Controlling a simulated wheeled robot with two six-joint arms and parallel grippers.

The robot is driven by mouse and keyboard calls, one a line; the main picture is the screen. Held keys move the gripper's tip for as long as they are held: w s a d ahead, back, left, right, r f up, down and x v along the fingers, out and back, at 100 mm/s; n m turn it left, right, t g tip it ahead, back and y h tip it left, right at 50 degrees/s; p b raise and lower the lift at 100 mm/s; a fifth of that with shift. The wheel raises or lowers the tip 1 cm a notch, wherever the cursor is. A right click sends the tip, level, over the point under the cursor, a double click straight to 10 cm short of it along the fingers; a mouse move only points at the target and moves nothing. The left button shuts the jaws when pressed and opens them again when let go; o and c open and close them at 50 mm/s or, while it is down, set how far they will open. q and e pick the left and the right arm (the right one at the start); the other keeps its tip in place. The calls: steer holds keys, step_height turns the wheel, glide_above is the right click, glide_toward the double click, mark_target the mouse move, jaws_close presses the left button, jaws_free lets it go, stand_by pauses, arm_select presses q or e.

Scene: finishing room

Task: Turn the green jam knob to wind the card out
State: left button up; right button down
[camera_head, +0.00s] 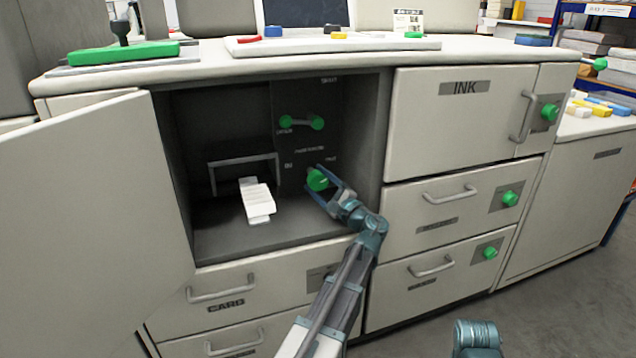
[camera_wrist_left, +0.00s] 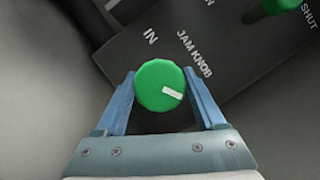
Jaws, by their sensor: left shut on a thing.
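The green jam knob (camera_head: 317,180) sits on the dark panel inside the open compartment. My left gripper (camera_head: 323,183) reaches in from below, its fingers on either side of the knob. In the left wrist view the knob (camera_wrist_left: 160,86) is between the two blue fingers of the left gripper (camera_wrist_left: 162,92), which is shut on it. Its white mark points to the lower right. The words "IN" and "JAM KNOB" are on the panel beside it. A white card (camera_head: 257,201) sticks out of the slot frame (camera_head: 243,161) at the left.
The compartment door (camera_head: 98,210) stands open at the left. A green lever (camera_head: 301,122) is above the knob. The INK door (camera_head: 462,118) and drawers with green knobs are at the right.

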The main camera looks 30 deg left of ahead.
arm_select(q)
steer(key=o, duration=1.3)
steer(key=shift+o, duration=0.2)
steer(key=shift+d, duration=0.1)
steer(key=b+v, duration=0.2)
steer(key=v, duration=1.1)
steer(key=shift+s+d+f+b, duration=0.1)
steer(key=shift+d+f+b, duration=0.1)
steer(key=shift+d+b, duration=0.15)
